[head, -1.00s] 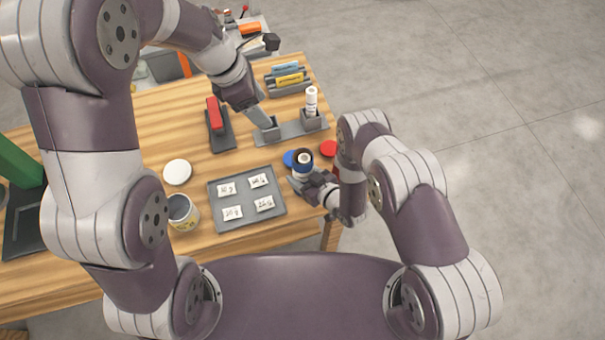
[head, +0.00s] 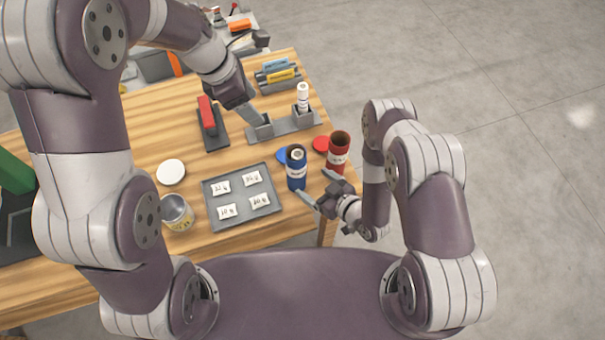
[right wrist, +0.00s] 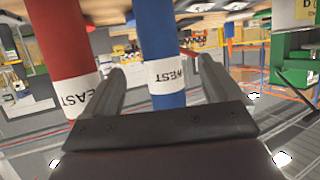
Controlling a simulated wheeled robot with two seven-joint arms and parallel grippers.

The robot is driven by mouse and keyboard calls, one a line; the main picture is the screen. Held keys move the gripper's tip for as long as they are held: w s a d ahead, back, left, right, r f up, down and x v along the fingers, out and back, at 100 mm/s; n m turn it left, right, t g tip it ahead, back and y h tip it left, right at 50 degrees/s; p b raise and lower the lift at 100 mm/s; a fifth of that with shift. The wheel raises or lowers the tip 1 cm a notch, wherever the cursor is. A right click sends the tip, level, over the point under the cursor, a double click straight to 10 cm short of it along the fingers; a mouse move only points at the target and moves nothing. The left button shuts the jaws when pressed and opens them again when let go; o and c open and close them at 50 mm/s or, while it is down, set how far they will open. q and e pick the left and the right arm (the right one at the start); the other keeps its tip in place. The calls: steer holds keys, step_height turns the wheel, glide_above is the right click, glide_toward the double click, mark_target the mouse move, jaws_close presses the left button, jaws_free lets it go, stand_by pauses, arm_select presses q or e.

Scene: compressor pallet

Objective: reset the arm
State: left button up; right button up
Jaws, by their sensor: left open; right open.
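My right gripper (head: 318,190) is open and empty at the table's right front edge, just in front of a blue canister (head: 296,172). In the right wrist view the blue canister (right wrist: 163,50), labelled WEST, stands beyond and between the open fingers (right wrist: 160,95). A red canister (head: 338,155) stands behind it to the right; in the wrist view its label reads EAST (right wrist: 72,60). My left gripper (head: 258,118) is over the grey holder at the back; its fingertips are hard to make out there.
A grey tray (head: 238,217) with several white labelled packets lies left of the canisters.

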steer(key=s+d+f+m+g+h+b, duration=0.2)
steer(key=s+d+f+g+h, duration=0.35)
steer(key=s+d+g, duration=0.35)
arm_select(q)
steer(key=s+a+f+m+y+b, duration=0.2)
steer(key=s+a+f+m+b, duration=0.1)
steer(key=s+m, duration=0.4)
steer(key=s+a+f+m+y+b, duration=0.1)
steer(key=s+a+f+m+b, duration=0.3)
steer(key=m, duration=1)
steer(key=shift+s+a+f+y, duration=0.4)
steer(key=shift+s+a+f, duration=0.9)
steer(key=shift+f, duration=0.95)
arm_select(e)
steer(key=d+r+m+h, duration=0.1)
steer(key=d+r+m, duration=0.1)
steer(key=r, duration=1)
steer(key=d+r+m+h, duration=0.2)
steer(key=r+m, duration=0.1)
steer(key=r, duration=0.9)
steer(key=shift+s+r+m, duration=0.15)
steer(key=shift+s+m, duration=0.1)
steer(key=shift+m, duration=0.15)
